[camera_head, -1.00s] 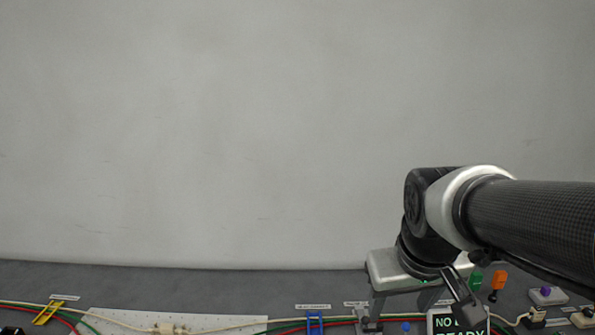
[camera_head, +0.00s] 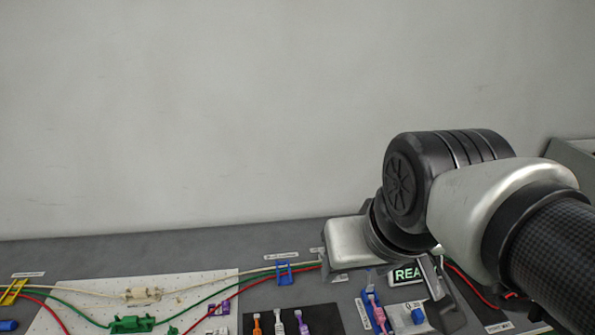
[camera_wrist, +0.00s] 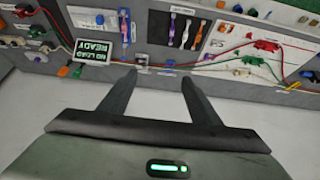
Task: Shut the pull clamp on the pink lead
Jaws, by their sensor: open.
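A slim blue fixture with a pink strip (camera_head: 375,312) lies on the bench below the sign in the head view. It also shows in the wrist view (camera_wrist: 125,28), beyond my fingers and a little left of centre. It is the only pinkish fixture I can pick out, but I cannot tell whether it is the pink lead's pull clamp or how its lever stands. My gripper (camera_wrist: 157,78) is open and empty, with its two dark fingers apart and short of the fixtures. In the head view my arm and gripper hide part of the bench.
A dark panel (camera_head: 325,318) holds orange, white and purple levers. A white pegboard (camera_head: 215,285) carries green, red and cream cables. A blue clip (camera_head: 284,272) holds cables. A blue knob (camera_head: 418,316) stands beside the pink-striped fixture.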

